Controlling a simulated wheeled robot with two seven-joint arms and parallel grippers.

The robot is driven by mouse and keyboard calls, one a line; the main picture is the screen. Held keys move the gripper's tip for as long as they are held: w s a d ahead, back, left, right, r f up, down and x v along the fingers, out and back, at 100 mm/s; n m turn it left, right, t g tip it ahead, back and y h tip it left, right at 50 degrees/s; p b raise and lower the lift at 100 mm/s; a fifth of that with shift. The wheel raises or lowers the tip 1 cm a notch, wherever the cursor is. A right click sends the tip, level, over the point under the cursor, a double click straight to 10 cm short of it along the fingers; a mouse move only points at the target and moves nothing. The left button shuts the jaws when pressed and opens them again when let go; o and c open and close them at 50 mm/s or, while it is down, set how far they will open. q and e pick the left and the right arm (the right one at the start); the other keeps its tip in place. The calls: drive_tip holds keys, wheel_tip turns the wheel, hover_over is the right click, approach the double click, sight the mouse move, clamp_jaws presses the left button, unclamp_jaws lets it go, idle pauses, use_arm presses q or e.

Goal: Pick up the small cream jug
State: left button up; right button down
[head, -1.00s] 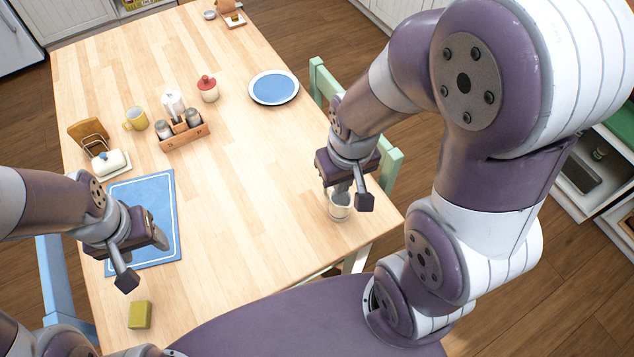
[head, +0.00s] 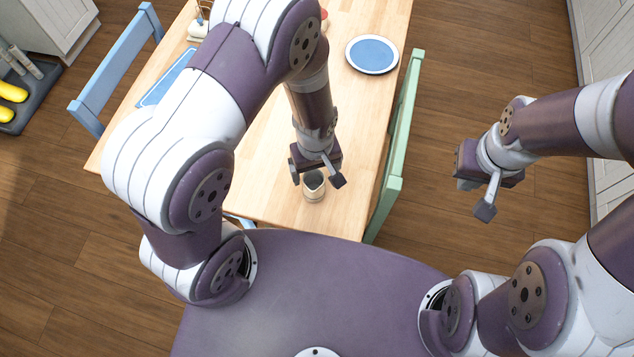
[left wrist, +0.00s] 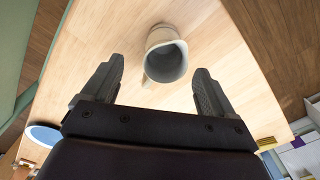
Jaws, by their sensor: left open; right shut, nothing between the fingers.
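The small cream jug (head: 314,190) stands upright on the wooden table (head: 285,205) near its front end. My left gripper (head: 316,178) is open just above and behind it in the head view and hides part of its top. In the left wrist view the jug (left wrist: 165,55) shows its open grey mouth, roughly between and ahead of the two spread fingers. Its handle points toward the gripper's palm. The fingers appear apart from the jug. My right gripper (head: 482,192) is shut and empty, off to the right over the floor.
A green chair (head: 397,165) stands along the table's right side. A blue plate (head: 372,54) lies farther back. A blue chair (head: 115,65) and a blue mat (head: 165,82) are at the left. My left arm hides much of the table.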

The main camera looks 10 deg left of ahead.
use_arm(q)
hover_over(314, 181)
drive_tip(key=s, duration=0.2)
wheel_tip(314, 181, down, 5)
drive_tip(key=shift+s+d+f+p, duration=0.1)
drive_tip(key=shift+d+f+p, duration=0.1)
drive_tip(key=shift+p, duration=0.1)
drive_tip(key=shift+d+f, duration=0.1)
drive_tip(key=shift+f, duration=0.3)
drive_tip(key=shift+a, duration=0.2)
drive_tip(key=shift+c, duration=1.2)
drive_tip(key=c, duration=0.9)
drive_tip(key=shift+d, duration=0.1)
drive_tip(key=shift+r, duration=0.1)
